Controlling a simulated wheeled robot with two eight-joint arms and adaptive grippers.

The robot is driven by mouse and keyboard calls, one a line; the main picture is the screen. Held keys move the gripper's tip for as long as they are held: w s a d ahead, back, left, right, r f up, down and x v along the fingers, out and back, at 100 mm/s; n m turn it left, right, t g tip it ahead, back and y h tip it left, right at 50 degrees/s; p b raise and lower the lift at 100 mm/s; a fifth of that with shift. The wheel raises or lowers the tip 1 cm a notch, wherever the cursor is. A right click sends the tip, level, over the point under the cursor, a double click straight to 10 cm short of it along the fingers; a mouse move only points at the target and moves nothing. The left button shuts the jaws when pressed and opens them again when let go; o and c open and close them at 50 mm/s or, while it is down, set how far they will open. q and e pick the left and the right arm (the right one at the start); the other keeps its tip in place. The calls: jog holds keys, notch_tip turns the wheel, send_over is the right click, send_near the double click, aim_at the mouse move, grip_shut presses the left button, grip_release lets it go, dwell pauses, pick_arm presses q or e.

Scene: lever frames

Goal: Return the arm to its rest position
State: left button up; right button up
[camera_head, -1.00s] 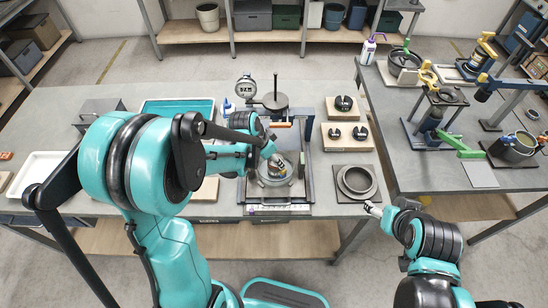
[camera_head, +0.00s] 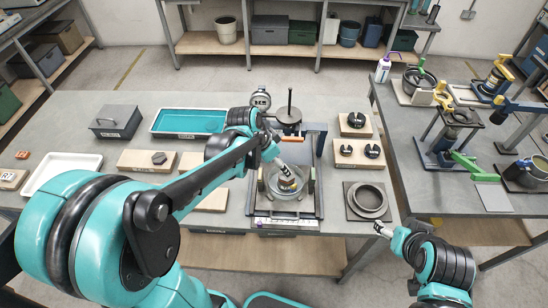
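My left arm (camera_head: 215,180) reaches in from the lower left across the bench. My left gripper (camera_head: 288,170) is at the round glass dish (camera_head: 287,190) in the dark frame on the bench. A small dark piece shows in the dish just below the fingertips; I cannot tell whether they touch it, or whether the fingers are open or shut. My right gripper (camera_head: 381,231) hangs in front of the bench's front edge, below the dark ring on its square plate (camera_head: 368,200). It appears empty, but its finger opening is too small to judge.
A blue tray (camera_head: 188,121), grey box (camera_head: 115,121) and white tray (camera_head: 62,172) are left. A second bench (camera_head: 410,150) stands right.

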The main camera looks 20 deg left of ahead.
pick_arm(q)
jog(key=d+v, duration=0.1)
jog(key=v, duration=0.3)
jog(key=s+f+n+t+y+b, duration=0.1)
jog(key=s+f+n+b, duration=0.1)
jog(key=s, duration=0.4)
jog(key=s+f+n+t+y+b, duration=0.1)
jog(key=s+f+n+t+b, duration=0.1)
jog(key=s+n+b, duration=0.3)
jog(key=shift+s+a+f+y, duration=0.35)
jog(key=shift+s+f+y, duration=0.1)
jog(key=shift+s, duration=0.4)
